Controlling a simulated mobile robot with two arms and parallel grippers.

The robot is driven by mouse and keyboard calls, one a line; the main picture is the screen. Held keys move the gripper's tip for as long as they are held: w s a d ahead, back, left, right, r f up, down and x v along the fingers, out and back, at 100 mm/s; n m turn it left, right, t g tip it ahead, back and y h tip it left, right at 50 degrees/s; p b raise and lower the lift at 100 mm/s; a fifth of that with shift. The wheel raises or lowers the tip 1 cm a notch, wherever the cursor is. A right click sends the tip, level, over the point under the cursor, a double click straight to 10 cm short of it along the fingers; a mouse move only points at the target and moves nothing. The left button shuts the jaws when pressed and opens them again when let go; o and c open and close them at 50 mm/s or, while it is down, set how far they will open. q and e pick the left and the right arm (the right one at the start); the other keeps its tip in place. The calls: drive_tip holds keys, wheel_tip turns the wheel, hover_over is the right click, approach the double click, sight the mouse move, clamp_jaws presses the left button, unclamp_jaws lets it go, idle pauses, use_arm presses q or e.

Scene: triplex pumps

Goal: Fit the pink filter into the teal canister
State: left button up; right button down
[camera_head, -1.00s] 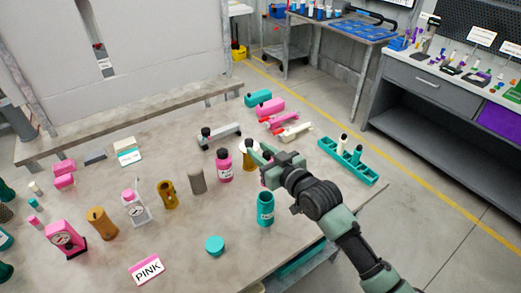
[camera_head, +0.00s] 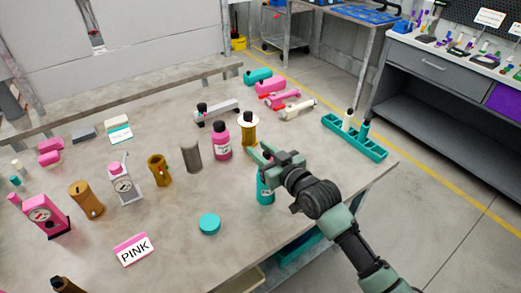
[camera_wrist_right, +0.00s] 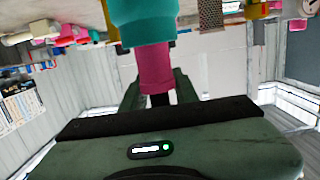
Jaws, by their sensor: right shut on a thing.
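The teal canister (camera_head: 265,192) stands upright near the table's right edge, partly hidden by my right gripper (camera_head: 260,158) just above it. My right gripper is shut on the pink filter, which shows between its fingers in the right wrist view (camera_wrist_right: 155,68). There the filter's far end meets the teal canister (camera_wrist_right: 145,22); I cannot tell how far it is inside. A teal round lid (camera_head: 209,224) lies on the table to the left of the canister. My left gripper is not in view.
A pink bottle (camera_head: 221,142) and an amber piece with a white flange (camera_head: 249,129) stand behind the canister. A teal rack (camera_head: 355,138) lies to the right. A PINK sign (camera_head: 134,248) stands at front left. The tabletop around the lid is clear.

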drive_tip(key=shift+f+b, duration=0.5)
drive_tip(key=shift+f, duration=0.45)
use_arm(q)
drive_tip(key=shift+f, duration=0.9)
use_arm(e)
drive_tip(key=c, duration=1)
unclamp_jaws()
